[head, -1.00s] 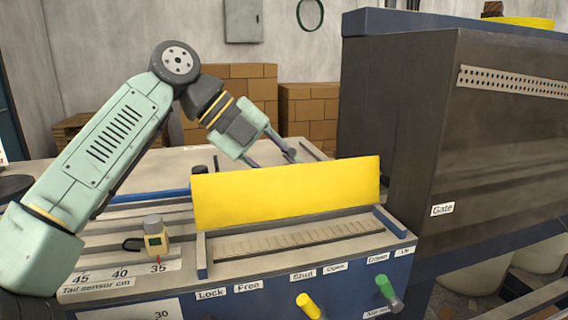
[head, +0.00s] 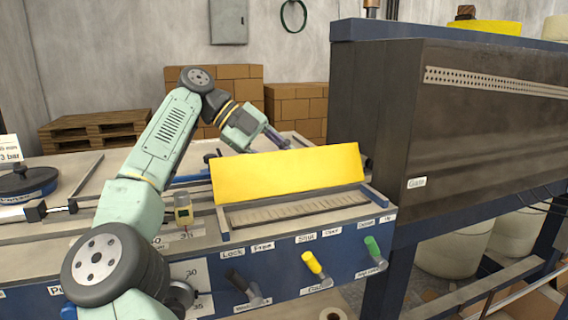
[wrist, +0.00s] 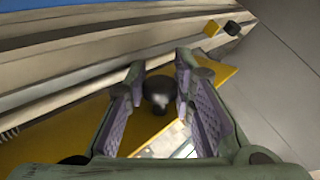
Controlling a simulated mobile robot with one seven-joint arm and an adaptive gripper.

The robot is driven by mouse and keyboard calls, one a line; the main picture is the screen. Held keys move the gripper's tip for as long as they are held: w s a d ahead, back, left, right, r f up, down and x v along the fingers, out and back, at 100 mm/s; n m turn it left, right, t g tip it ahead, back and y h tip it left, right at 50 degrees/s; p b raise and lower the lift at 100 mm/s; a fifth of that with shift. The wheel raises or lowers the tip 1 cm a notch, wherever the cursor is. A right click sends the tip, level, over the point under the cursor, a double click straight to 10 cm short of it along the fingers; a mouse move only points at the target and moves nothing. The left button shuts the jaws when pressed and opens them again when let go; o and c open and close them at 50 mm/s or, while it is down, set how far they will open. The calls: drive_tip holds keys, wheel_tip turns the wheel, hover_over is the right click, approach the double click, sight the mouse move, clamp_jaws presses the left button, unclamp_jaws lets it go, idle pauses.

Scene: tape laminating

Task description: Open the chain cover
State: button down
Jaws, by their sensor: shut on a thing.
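The chain cover (head: 288,175) is a long yellow panel, standing tilted up over a slatted channel (head: 295,208) on the machine bench in the head view. My gripper (head: 281,141) is behind its upper edge, and the fingertips are partly hidden there. In the wrist view my gripper (wrist: 160,78) is shut on a black knob (wrist: 160,90) between its two fingers. The yellow cover (wrist: 65,130) runs diagonally beside and beneath the knob. Its exact joint with the knob cannot be made out.
A dark machine housing labelled Gate (head: 380,120) stands right of the cover. A yellow lever (head: 313,264) and a green lever (head: 374,248) stick out of the front panel. A small yellow sensor (head: 183,209) stands left of the channel. Brick-like stacks are behind.

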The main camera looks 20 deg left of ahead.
idle(0.3)
drive_tip(key=c, duration=1.4)
unclamp_jaws()
drive_tip(key=shift+s+r, duration=0.1)
drive_tip(key=shift+s, duration=0.1)
